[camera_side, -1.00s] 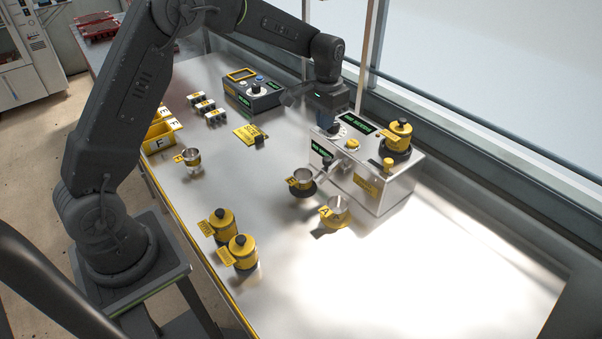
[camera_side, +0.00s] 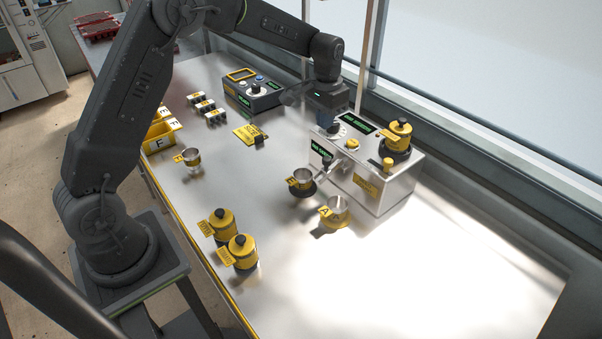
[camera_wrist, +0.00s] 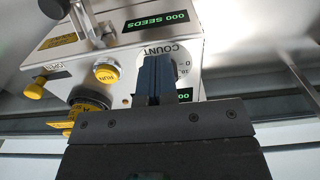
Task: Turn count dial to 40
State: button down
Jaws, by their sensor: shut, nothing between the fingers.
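The seeder (camera_side: 385,190) is a pale metal box at the back right of the bench. Its count dial (camera_side: 338,131) is a white disc on the top, by the far left end. The wrist view shows the dial (camera_wrist: 182,57) partly, with the word COUNT beside it; my fingers hide its middle and its pointer. My gripper (camera_side: 325,127) is shut and empty, pointing down at the dial. In the wrist view, the blue fingers of my gripper (camera_wrist: 154,72) overlap the dial; I cannot tell whether they touch it. A green display (camera_wrist: 155,21) reads 000 SEEDS.
A yellow RUN button (camera_wrist: 106,72) and a yellow-capped canister (camera_side: 398,135) stand near the dial. Cups E (camera_side: 303,180) and A (camera_side: 336,212) are in front of the seeder. A dark control box (camera_side: 252,92) is behind left. The bench's right front is clear.

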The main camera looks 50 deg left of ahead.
jog(key=shift+s+a+f, duration=0.15)
jog(key=shift+f, duration=0.2)
jog(key=shift+s+a+f, duration=0.1)
jog(key=shift+f, duration=0.25)
jog(key=shift+s+d+r, duration=0.1)
jog(key=shift+r, duration=1.5)
jog(key=shift+s+d+r, duration=0.1)
jog(key=shift+r, duration=1.5)
jog(key=s+d+r+t, duration=0.2)
jog(key=s+d+r, duration=0.2)
jog(key=s+r, duration=0.75)
jog(key=s+d+f+t, duration=0.1)
jog(key=s, duration=0.8)
jog(key=s+d+f+t, duration=0.2)
jog(key=s, duration=0.7)
